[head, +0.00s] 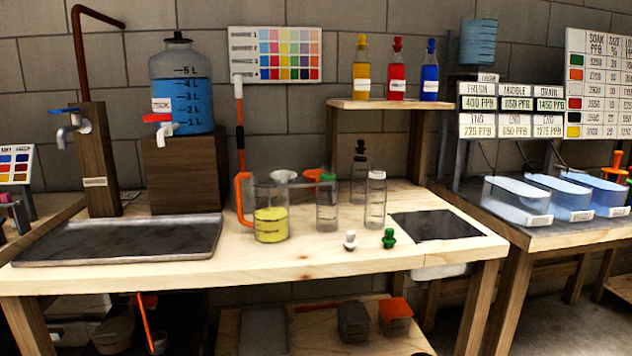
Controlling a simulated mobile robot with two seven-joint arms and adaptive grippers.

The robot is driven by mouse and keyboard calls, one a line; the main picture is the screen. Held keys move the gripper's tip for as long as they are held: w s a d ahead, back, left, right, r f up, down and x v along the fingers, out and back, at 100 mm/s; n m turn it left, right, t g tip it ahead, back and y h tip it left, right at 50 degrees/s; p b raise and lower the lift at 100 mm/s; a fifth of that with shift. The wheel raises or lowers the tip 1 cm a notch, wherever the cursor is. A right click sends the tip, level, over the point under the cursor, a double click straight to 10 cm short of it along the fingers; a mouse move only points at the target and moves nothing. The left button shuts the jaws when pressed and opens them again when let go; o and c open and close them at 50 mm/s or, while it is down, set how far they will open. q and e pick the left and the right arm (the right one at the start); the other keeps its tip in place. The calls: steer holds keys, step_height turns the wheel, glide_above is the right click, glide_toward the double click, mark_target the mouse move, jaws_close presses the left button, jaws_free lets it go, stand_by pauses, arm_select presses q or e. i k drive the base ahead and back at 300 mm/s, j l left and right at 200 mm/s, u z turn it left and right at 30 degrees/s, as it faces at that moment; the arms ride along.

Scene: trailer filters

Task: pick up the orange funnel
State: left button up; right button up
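An orange funnel (313,174) appears to be the small orange shape at the back of the middle wooden table, beside a white funnel (284,177). It is partly hidden behind a clear vial with a green stopper (327,205), so its full shape is not visible. In front and to the left stands a clear beaker (271,222) with yellow liquid and an orange handle. Neither of my grippers shows in the head view.
More glass vials (375,203) stand to the right, with loose white (350,240) and green (389,238) stoppers in front. A metal tray (120,252) lies at left below the water tank (182,92). The table's front edge strip is clear.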

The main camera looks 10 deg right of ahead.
mark_target(311, 175)
steer(key=i+l+u, duration=0.35)
steer(key=i+l, duration=0.35)
steer(key=i, duration=0.1)
